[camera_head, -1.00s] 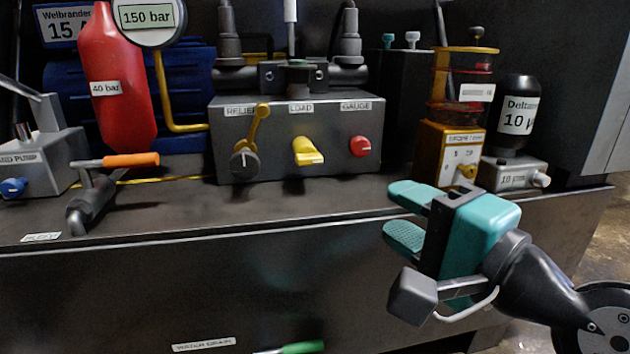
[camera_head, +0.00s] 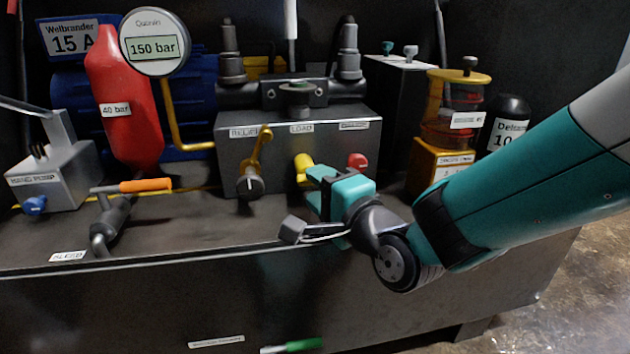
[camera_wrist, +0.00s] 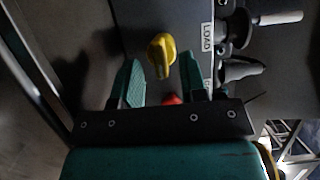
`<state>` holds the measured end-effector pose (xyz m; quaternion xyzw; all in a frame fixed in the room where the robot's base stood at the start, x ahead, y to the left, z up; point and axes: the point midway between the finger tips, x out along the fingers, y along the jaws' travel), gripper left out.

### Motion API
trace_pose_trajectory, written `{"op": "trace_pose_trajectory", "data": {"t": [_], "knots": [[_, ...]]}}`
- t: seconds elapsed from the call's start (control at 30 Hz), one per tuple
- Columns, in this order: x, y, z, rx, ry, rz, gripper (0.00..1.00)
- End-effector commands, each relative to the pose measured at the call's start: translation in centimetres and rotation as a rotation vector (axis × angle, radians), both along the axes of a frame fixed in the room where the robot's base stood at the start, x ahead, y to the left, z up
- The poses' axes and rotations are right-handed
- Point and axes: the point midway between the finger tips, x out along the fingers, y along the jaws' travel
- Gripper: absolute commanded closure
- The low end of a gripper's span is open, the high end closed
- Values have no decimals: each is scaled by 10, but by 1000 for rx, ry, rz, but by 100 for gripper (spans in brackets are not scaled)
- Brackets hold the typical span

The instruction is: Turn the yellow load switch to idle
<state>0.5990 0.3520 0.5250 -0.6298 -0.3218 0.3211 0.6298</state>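The yellow load switch (camera_head: 303,168) is on the front of the grey valve block (camera_head: 330,144), below the LOAD label. My gripper (camera_head: 318,184) is just in front of it, and the gripper hides its lower part. In the wrist view the yellow load switch (camera_wrist: 162,55) lies ahead of my open fingers, centred a little above the gap. The two teal fingertips of my gripper (camera_wrist: 162,75) are apart, one on each side of the switch line, with nothing between them. I cannot tell whether a finger touches the switch.

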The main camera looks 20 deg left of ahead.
Motion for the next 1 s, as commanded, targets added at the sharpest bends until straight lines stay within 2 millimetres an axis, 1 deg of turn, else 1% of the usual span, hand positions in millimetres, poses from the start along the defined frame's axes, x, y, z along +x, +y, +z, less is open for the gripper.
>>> {"op": "trace_pose_trajectory", "data": {"t": [0.03, 0.13, 0.43, 0.47, 0.5, 0.57, 0.6, 0.63, 1.0], "knots": [[3, 5, -2, -1, -1, 1, 61], [6, 9, -1, 1, 1, 0, 61], [8, 11, 0, -1, 1, -1, 61], [8, 11, 0, -1, 1, -1, 65], [8, 11, 0, -1, 1, -1, 74], [8, 11, 0, -1, 1, -1, 88], [8, 11, 0, 0, 1, -1, 97], [8, 11, 0, 0, 1, -1, 100], [8, 10, 3, -34, -18, -1, 100]]}}
